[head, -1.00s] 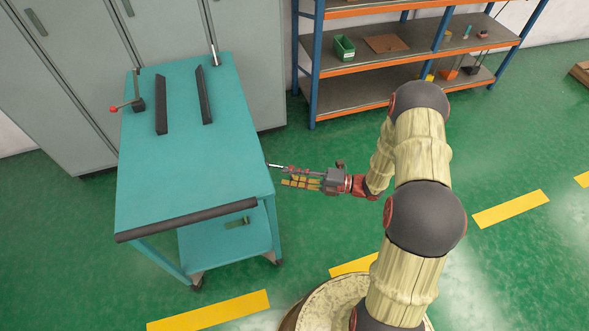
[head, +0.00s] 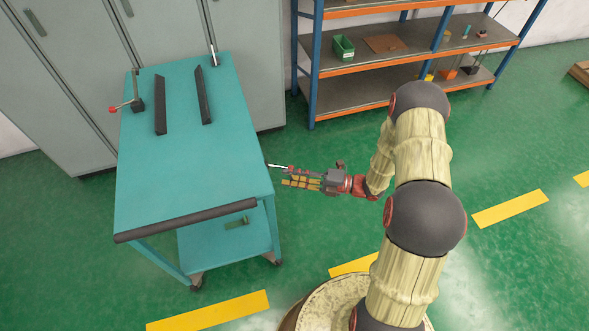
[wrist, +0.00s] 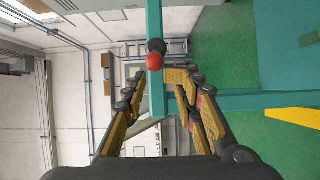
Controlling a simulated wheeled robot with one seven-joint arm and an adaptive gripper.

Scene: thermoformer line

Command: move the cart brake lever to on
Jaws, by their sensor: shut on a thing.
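The teal cart (head: 185,150) stands left of my arm. A short brake lever (head: 278,166) sticks out from its right side, towards my gripper. In the wrist view, the lever's red knob (wrist: 154,62) lies between the fingertips, in front of a teal post of the cart. My gripper (head: 290,175) is beside the cart's right edge, below the top's level, and is shut on the lever's knob end. It also shows in the wrist view (wrist: 156,82). The lever's pivot and any on or off marking cannot be made out.
Another red-knobbed lever (head: 114,109) stands at the cart's far left. Two dark rails (head: 161,105) lie on the cart top, and a dark push handle (head: 186,220) runs along its near edge. Grey cabinets (head: 165,40) are behind. A shelf rack (head: 370,68) stands back right. Green floor is open around.

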